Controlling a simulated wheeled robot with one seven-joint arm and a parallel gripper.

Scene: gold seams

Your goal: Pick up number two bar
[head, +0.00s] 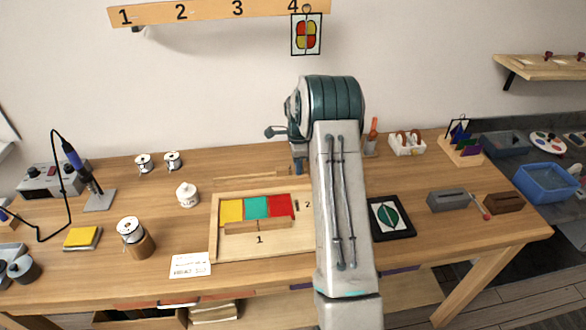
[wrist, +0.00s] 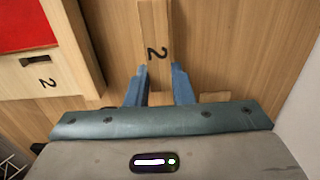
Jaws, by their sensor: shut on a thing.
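The number two bar (wrist: 152,20) is a pale wooden strip with a black "2" near its end. In the wrist view it lies between the blue fingers of my gripper (wrist: 159,82), which is shut on it near the numbered end. In the head view the gripper is mostly hidden behind my arm. A pale strip (head: 250,177) behind the wooden frame board (head: 213,232) looks like the bar's other part. The board's slot marked "2" shows at the left in the wrist view (wrist: 40,62).
The board holds yellow, teal (head: 256,207) and red panes, with a wooden bar (head: 258,225) along their front edge, above a "1". A white jar (head: 187,194) stands left of the board, a black-framed leaf panel (head: 390,217) right. Table at the front left holds a card (head: 190,265).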

